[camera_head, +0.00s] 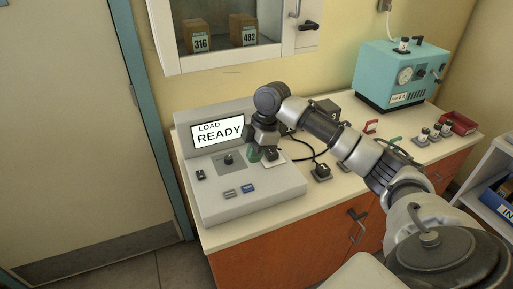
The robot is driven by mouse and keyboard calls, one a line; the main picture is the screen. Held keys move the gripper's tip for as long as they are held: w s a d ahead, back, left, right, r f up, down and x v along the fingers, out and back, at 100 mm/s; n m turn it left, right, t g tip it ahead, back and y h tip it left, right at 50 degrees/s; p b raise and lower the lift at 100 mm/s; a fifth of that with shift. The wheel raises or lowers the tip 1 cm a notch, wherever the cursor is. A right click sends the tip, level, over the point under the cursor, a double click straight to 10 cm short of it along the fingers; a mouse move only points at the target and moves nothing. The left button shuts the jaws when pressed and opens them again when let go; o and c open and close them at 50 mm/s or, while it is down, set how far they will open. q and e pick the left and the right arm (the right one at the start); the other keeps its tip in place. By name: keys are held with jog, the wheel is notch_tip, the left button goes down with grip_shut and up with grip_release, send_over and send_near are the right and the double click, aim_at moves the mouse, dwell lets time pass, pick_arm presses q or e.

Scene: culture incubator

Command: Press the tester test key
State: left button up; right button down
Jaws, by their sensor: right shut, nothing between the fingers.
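The tester (285,187) is a light grey console on the left of the counter. Its screen (217,131) reads "LOAD READY". On its sloped top are a dark round knob (228,159), a small black switch (201,174), a grey key (229,194) and a blue key (248,188). The key labels are too small to read. My right gripper (269,154) is shut and empty, pointing down over the right part of the tester, beside a green piece (254,154). It partly hides that area; I cannot tell whether it touches. My left gripper is out of view.
A teal machine with a gauge (403,75) stands at the counter's back right. Small dark-topped vials (422,135) and a red tray (458,123) lie in front of it. Black cables (316,153) run right of the tester. A wall cabinet (238,55) hangs above.

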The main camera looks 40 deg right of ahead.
aim_at(247, 187)
jog(key=x, duration=0.3)
jog(key=p+x, duration=0.1)
jog(key=x, duration=0.2)
jog(key=d+x, duration=0.1)
jog(key=x, duration=0.1)
jog(key=shift+s+a+f+p, duration=0.15)
jog(key=shift+f+p, duration=0.15)
jog(key=shift+f, duration=0.65)
jog(key=shift+f, duration=0.1)
